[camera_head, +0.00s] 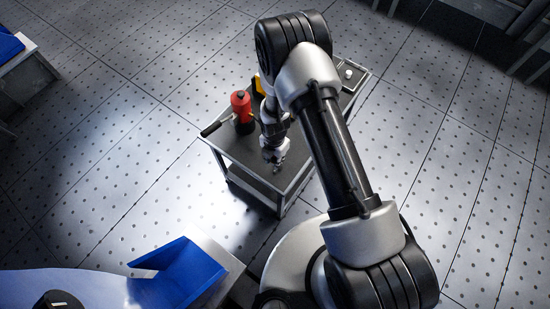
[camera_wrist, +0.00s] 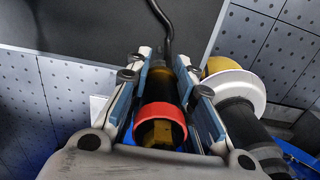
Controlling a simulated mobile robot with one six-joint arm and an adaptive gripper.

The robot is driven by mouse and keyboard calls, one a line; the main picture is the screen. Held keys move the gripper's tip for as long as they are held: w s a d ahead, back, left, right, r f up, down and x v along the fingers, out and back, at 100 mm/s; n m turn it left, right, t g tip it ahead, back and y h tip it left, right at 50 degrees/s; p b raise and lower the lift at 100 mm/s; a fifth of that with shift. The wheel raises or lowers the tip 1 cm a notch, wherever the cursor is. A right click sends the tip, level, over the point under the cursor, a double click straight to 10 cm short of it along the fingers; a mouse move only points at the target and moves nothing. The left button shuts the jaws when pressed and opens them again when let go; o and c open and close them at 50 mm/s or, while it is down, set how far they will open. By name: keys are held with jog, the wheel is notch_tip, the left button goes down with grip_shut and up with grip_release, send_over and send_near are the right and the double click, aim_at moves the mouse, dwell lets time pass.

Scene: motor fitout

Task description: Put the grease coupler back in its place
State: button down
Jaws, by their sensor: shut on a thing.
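My gripper (camera_head: 274,158) is low over the front part of the grey cart, pointing down. In the wrist view my gripper (camera_wrist: 164,72) is shut on a dark cylinder with a red collar and a brass-coloured end, which looks like the grease coupler (camera_wrist: 159,112). The fingers press on its two sides. A black hose or rod (camera_wrist: 163,22) shows beyond the held part; I cannot tell whether they are joined. The coupler cannot be made out in the head view. Its place cannot be identified for certain.
On the cart (camera_head: 239,164), a red cylinder with a black base (camera_head: 240,107) stands left of my gripper, with a black bar beside it. A yellow thing (camera_head: 259,85) is partly hidden behind my arm. A blue bin (camera_head: 170,275) is at the lower left. The floor left is clear.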

jog(key=b, duration=0.4)
send_over(275, 171)
jog(key=shift+w+f, duration=0.1)
jog(key=shift+f, duration=2.85)
jog(key=shift+f+b, duration=1.25)
jog(key=shift+f, duration=0.3)
jog(key=c, duration=1.3)
grip_release()
notch_tip(275, 171, up, 12)
